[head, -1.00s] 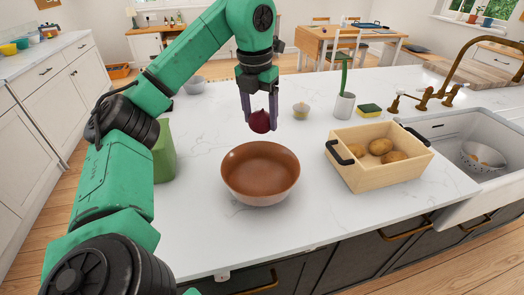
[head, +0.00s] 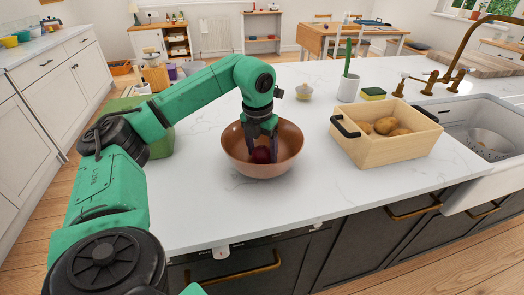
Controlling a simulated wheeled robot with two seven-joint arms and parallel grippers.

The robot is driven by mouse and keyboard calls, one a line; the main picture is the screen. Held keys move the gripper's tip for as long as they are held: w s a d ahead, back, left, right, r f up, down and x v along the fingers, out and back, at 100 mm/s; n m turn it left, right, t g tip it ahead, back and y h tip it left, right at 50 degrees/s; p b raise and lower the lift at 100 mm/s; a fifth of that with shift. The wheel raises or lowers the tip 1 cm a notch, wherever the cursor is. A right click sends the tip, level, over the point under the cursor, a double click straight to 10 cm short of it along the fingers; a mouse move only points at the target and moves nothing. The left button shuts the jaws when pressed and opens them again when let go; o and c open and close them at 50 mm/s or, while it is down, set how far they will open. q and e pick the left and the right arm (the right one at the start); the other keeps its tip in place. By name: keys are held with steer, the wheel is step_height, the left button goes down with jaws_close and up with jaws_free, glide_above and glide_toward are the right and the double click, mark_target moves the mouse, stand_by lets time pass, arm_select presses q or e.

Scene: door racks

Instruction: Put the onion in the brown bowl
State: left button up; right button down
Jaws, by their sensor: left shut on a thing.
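The brown bowl (head: 237,163) stands upright on the white counter, in the middle of the head view. My left gripper (head: 262,152) reaches down into the bowl from above. It is shut on the dark red onion (head: 261,156), which is inside the bowl's rim, low down. The fingers partly cover the onion. I cannot tell whether the onion touches the bowl's bottom. My right gripper is not in view.
A wooden crate (head: 372,149) with potatoes stands right of the bowl. The sink (head: 480,130) is farther right. A green container (head: 160,146) stands to the left, partly behind my arm. The white counter (head: 320,205) in front is clear.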

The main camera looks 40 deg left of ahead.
mark_target(260, 150)
arm_select(q)
steer(key=shift+f, duration=0.1)
steer(key=o, duration=1.4)
steer(key=shift+c, duration=0.2)
steer(key=shift+d, duration=0.1)
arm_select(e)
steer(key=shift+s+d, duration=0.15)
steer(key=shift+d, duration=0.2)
arm_select(q)
steer(key=shift+r, duration=0.2)
steer(key=shift+r, duration=0.35)
steer(key=r, duration=0.5)
steer(key=s+r, duration=0.1)
steer(key=r, duration=0.2)
steer(key=shift+d+r, duration=0.1)
steer(key=shift+r, duration=0.15)
steer(key=r+p, duration=0.2)
steer(key=shift+s+r, duration=0.3)
steer(key=shift+r, duration=0.1)
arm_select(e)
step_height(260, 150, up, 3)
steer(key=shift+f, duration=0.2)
